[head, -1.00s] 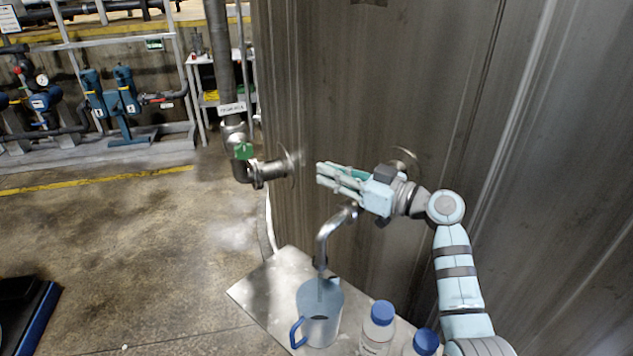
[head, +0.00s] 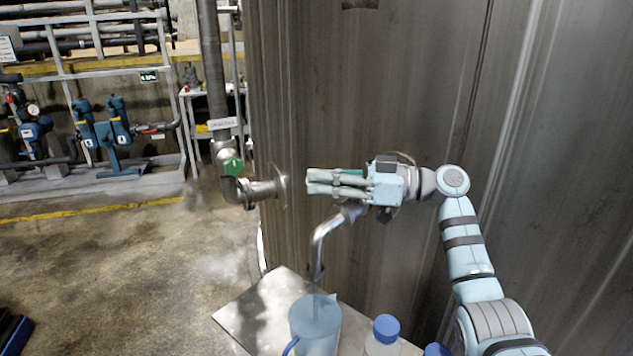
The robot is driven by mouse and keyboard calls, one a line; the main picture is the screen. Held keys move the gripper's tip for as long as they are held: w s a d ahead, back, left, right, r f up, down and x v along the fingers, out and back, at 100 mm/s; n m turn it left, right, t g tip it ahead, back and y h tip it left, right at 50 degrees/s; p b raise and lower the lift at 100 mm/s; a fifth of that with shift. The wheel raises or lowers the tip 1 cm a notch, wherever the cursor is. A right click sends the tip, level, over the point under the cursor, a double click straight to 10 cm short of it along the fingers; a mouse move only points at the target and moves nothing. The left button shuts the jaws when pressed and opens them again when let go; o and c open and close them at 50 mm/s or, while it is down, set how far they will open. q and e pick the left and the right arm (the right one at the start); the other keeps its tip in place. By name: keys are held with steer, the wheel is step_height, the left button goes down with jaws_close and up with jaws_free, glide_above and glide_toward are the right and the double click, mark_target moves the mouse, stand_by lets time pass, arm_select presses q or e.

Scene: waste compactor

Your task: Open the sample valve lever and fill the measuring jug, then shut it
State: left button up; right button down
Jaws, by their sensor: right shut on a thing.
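My right gripper (head: 322,182) is shut on the green valve lever (head: 350,172), which shows between its fingers above the bent metal spout (head: 322,240). The valve body is mostly hidden behind my gripper. A thin stream runs from the spout's mouth into the measuring jug (head: 318,328). The jug is see-through and bluish, with a blue handle on its left, and stands upright under the spout. Its bottom is cut off by the picture edge, and I cannot read its level. My left gripper is not in view.
The jug stands on a metal shelf (head: 250,312) against the large metal wall (head: 400,90). Two blue-capped bottles, one nearer (head: 383,340) and one at the lower edge (head: 437,350), stand right of the jug. A flanged pipe (head: 260,190) juts out left of my gripper.

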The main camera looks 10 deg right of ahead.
steer(key=c, duration=1.6)
jaws_free()
steer(key=shift+o, duration=0.2)
steer(key=v, duration=1.2)
steer(key=shift+d+f, duration=0.1)
